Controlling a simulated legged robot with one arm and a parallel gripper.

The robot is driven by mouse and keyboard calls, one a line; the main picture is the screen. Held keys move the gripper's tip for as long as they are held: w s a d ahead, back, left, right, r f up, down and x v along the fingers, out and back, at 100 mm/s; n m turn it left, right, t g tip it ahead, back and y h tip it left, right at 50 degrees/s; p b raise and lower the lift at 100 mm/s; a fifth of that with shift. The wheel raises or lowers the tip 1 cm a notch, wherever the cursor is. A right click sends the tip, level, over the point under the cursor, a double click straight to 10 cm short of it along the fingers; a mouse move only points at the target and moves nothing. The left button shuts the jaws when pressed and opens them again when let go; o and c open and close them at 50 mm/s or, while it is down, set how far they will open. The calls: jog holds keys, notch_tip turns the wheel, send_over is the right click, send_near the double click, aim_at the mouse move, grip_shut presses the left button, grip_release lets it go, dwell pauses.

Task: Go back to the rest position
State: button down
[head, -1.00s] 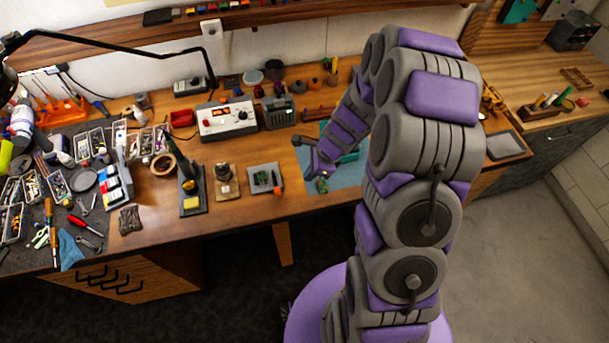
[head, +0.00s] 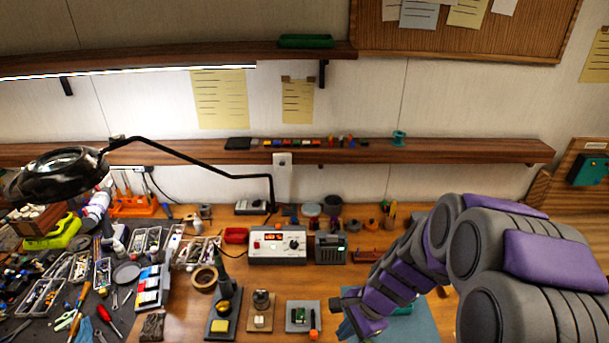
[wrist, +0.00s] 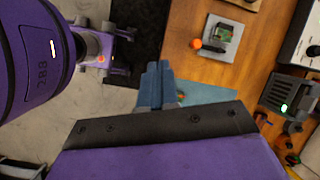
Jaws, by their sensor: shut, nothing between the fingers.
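My gripper shows in the wrist view (wrist: 157,68) with its two blue-grey fingers together and nothing between them. They hang over the table's front edge area, beside a blue mat (wrist: 218,93). In the head view my purple and grey arm reaches in from the lower right, bent, with its far end above the left part of the blue mat (head: 422,326). The fingers themselves are not clear in the head view. A small reddish item on the mat is mostly hidden behind the gripper in the wrist view.
A circuit board on a grey plate (head: 302,317) lies left of the mat. A power supply box (head: 277,246) stands behind it. A lamp (head: 60,172) on a long black arm hangs at left over a cluttered dark mat. A shelf (head: 440,150) runs along the wall.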

jog(key=s+d+r+n+g+h+b, duration=0.1)
jog(key=s+n+b, duration=0.3)
jog(key=s, duration=0.7)
jog(key=s+d+r+n+h+b, duration=0.3)
jog(key=s+n+b, duration=0.1)
jog(key=s+n, duration=0.5)
jog(key=s, duration=0.2)
jog(key=shift+s+r+g, duration=0.4)
